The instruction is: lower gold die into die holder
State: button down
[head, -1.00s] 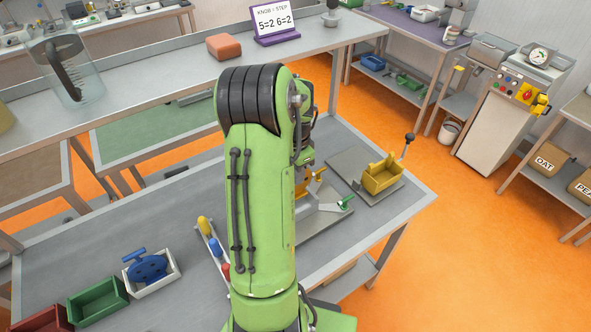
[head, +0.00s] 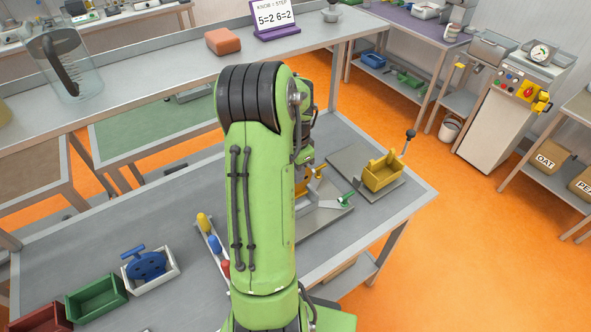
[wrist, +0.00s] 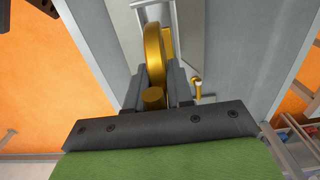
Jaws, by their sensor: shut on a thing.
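The gold die (wrist: 154,52) is a thick round disc with a short gold stub (wrist: 153,97). In the wrist view it stands on edge between the dark fingers of my gripper (wrist: 155,85), which is shut on it. In the head view my arm hides most of my gripper, and a little gold (head: 303,187) shows beside the arm. What I take for the die holder is the grey fixture (head: 328,205) with a green-handled lever, below and right of the gold. A pale frame (wrist: 172,8) shows beyond the disc in the wrist view. Whether die and holder touch is hidden.
A yellow box-like fixture (head: 382,172) with a black-knobbed lever stands on a grey plate to the right. A rack (head: 214,243) with yellow, blue and red handles is left of my arm. Green (head: 97,297) and white (head: 165,274) bins are farther left.

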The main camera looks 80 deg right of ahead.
jog(key=shift+w+f+b, duration=0.1)
jog(key=shift+f+b, duration=2.4)
jog(key=shift+f, duration=0.85)
jog(key=shift+a+f+b, duration=0.1)
jog(key=shift+f+b, duration=0.35)
jog(key=shift+f, duration=0.1)
jog(key=c, duration=0.9)
grip_release()
notch_tip(320, 180, up, 16)
jog(key=shift+f+p, duration=0.1)
jog(key=shift+p, duration=1.05)
